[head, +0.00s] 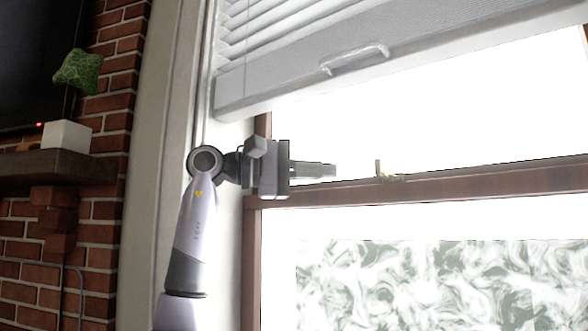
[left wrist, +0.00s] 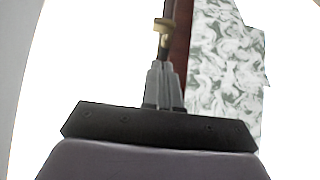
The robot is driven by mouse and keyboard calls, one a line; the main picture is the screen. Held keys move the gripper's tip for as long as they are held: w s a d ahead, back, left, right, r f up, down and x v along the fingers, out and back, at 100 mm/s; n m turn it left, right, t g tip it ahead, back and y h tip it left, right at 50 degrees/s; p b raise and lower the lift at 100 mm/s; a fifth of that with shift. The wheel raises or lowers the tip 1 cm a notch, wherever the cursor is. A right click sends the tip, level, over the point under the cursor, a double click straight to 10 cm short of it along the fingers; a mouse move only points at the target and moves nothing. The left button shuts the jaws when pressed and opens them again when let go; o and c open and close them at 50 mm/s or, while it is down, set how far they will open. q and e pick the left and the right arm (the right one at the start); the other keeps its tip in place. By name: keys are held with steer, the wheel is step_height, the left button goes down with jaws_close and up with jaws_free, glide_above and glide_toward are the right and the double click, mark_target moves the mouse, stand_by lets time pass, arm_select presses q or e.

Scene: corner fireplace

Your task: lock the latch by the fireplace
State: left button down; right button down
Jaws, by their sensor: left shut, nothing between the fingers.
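A small brass-coloured latch (head: 384,172) sits on top of the brown window rail (head: 440,187) in the head view, with one part standing upright. It also shows in the left wrist view (left wrist: 164,27), straight beyond my fingertips. My left gripper (head: 332,170) reaches in from the left, level with the rail, its fingers pointing right at the latch. The fingers are shut and empty, with a gap between their tips and the latch in the head view. In the left wrist view the closed fingers (left wrist: 163,66) point up the picture. My right gripper is not in view.
A white blind (head: 300,60) with a handle (head: 355,57) hangs above the rail. A brick fireplace wall (head: 105,80) with a wooden mantel (head: 55,166), a white box (head: 67,136) and a green patterned object (head: 78,70) stands at the left. Frosted patterned glass lies below the rail.

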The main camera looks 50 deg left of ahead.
mark_target(376, 169)
arm_select(q)
steer(key=shift+w+d, duration=0.5)
steer(key=shift+d, duration=0.3)
steer(key=shift+w+d, duration=0.55)
steer(key=shift+d, duration=0.25)
steer(key=shift+w+d, duration=0.5)
steer(key=shift+d, duration=0.3)
